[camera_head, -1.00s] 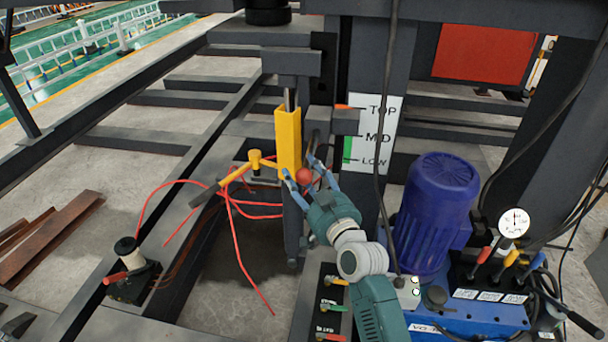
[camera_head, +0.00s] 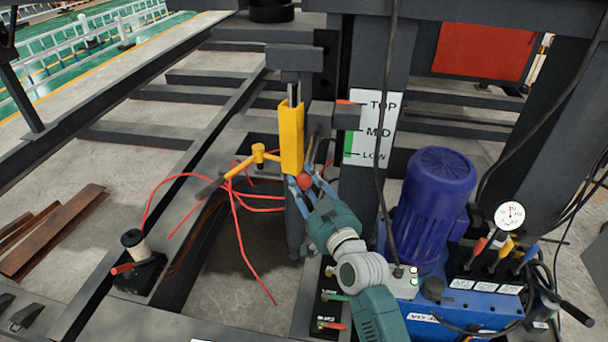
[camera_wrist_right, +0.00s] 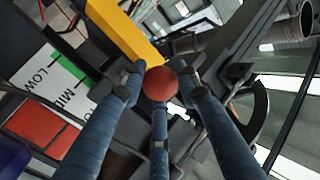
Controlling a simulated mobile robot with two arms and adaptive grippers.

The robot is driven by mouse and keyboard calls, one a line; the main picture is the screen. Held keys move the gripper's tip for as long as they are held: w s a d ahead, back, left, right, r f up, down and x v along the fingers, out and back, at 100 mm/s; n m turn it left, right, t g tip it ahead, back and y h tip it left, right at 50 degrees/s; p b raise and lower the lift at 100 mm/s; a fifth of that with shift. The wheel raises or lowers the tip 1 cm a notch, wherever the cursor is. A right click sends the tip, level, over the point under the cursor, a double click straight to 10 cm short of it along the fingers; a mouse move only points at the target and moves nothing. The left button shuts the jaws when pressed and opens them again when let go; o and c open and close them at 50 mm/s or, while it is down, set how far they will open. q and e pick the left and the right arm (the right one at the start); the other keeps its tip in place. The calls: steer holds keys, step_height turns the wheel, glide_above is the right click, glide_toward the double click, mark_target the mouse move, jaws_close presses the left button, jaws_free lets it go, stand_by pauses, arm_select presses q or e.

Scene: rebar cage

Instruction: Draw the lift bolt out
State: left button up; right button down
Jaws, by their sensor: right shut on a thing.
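The lift bolt shows as a round red knob (camera_head: 305,182), just below and right of the lower end of the yellow upright channel (camera_head: 291,137) on the dark post. My right gripper (camera_head: 304,178) is at the knob, its blue fingers on either side of it. In the right wrist view the red knob (camera_wrist_right: 160,84) sits between the fingertips of the right gripper (camera_wrist_right: 160,80), and the fingers are shut on it. The bolt's shank behind the knob is hidden. My left gripper is not in view.
A yellow-headed tool (camera_head: 258,153) and loose red cords (camera_head: 240,205) lie left of the post. A blue motor (camera_head: 430,210) and a pump unit with levers and a gauge (camera_head: 511,215) stand to the right. A TOP/MID/LOW plate (camera_head: 373,128) is behind.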

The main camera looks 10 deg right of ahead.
steer(key=shift+a+r, duration=0.15)
steer(key=shift+r, duration=0.05)
steer(key=c, duration=1.3)
jaws_free()
steer(key=shift+s+f, duration=0.15)
steer(key=shift+s, duration=0.15)
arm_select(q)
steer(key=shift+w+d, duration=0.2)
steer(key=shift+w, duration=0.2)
arm_select(e)
steer(key=s, duration=0.3)
steer(key=s+d, duration=0.1)
steer(key=s, duration=0.3)
steer(key=s+d, duration=0.1)
steer(key=s, duration=0.3)
steer(key=shift+s+d, duration=0.1)
